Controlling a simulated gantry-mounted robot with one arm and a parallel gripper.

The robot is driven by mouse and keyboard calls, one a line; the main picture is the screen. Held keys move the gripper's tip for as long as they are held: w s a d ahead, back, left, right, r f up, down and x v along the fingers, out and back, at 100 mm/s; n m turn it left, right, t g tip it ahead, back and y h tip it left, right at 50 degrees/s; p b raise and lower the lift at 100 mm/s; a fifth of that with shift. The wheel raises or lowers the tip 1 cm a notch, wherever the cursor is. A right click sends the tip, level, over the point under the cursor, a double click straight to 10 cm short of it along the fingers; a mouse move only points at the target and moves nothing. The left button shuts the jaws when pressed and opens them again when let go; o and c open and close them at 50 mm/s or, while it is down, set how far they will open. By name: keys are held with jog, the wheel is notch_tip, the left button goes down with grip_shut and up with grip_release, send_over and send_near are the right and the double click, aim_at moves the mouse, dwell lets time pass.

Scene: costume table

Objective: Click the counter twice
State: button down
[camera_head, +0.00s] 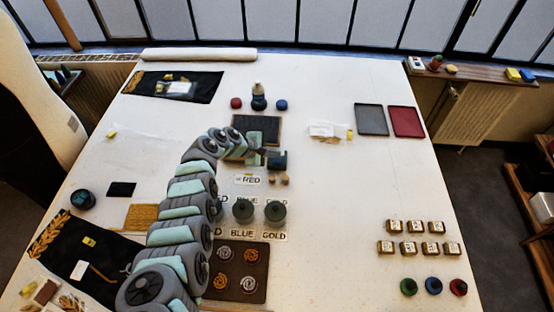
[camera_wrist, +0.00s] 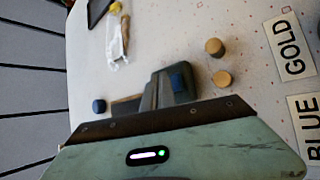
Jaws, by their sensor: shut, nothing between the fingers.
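A small dark box with a blue patch on top, which I take for the counter (camera_wrist: 188,92), lies in front of my gripper in the wrist view. In the head view the counter (camera_head: 279,163) sits just above two wooden discs, at the end of my arm. My gripper (camera_head: 264,151) is shut and empty, close beside the counter. In the wrist view my gripper (camera_wrist: 154,88) overlaps the counter's left side. I cannot tell whether they touch. Part of the counter is hidden, and no digits on it can be read.
Two wooden discs (camera_wrist: 218,62) lie close to the counter. Word cards such as GOLD (camera_wrist: 292,45) and dark round pots (camera_head: 243,210) stand nearer the front. A dark board (camera_head: 268,128) lies behind my gripper. A clear bag (camera_head: 325,130) lies right. The table's right middle is free.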

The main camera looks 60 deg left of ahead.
aim_at(275, 161)
jog(key=shift+f, duration=0.1)
jog(key=shift+f+b, duration=0.3)
jog(key=shift+f, duration=0.05)
jog(key=shift+f+b, duration=0.35)
jog(key=shift+f, duration=0.1)
dwell(0.6)
jog(key=shift+r, duration=0.15)
jog(key=shift+r+p, duration=0.75)
jog(key=shift+p, duration=0.35)
notch_tip(275, 161, up, 5)
jog(key=p, duration=0.5)
jog(key=shift+r, duration=0.1)
dwell(0.5)
